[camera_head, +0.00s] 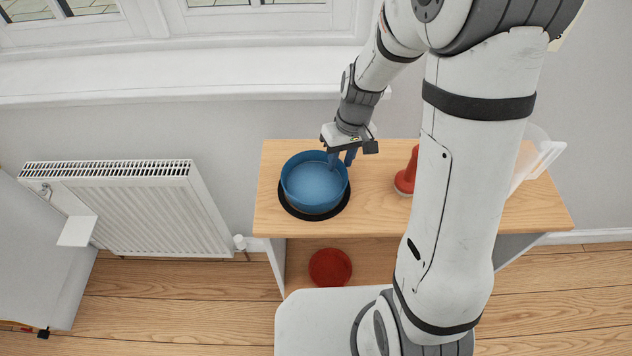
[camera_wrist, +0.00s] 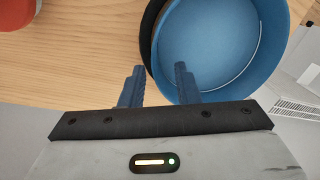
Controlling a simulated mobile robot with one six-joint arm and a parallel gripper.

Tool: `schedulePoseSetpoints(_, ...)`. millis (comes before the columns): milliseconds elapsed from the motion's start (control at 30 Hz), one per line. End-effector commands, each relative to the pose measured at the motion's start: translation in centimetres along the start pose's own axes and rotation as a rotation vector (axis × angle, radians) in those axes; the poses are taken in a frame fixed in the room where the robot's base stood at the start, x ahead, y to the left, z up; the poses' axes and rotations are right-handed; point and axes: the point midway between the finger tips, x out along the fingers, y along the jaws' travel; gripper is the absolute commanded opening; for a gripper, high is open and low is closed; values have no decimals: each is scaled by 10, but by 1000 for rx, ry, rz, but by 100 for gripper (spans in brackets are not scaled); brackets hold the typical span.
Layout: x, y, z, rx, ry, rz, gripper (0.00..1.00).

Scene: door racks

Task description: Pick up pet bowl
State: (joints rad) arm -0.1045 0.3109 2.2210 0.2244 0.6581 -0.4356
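A round blue pet bowl (camera_head: 313,185) stands upright on the wooden shelf top, over a black round base or mat (camera_head: 316,215). It fills the upper right of the wrist view (camera_wrist: 215,45). My gripper (camera_head: 342,160) points down at the bowl's back-right rim. In the wrist view, its two dark blue fingers (camera_wrist: 158,72) are apart, with a gap between them. One finger overlaps the bowl's rim and the other is outside it, over the wood. Whether either finger touches the bowl cannot be told.
The wooden shelf unit (camera_head: 385,215) stands by the wall under a window. A red object (camera_head: 405,182) stands on its top, partly behind my arm. A round red thing (camera_head: 330,267) is on the lower level. A white radiator (camera_head: 135,210) is at the left.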

Motion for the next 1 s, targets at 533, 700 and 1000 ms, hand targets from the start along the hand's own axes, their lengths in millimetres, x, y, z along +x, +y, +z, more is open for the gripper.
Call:
schedulePoseSetpoints(533,32,0,-1,0,1,0,26)
schedulePoseSetpoints(700,32,0,-1,0,1,0,12)
schedulePoseSetpoints(1000,32,0,-1,-1,0,0,0)
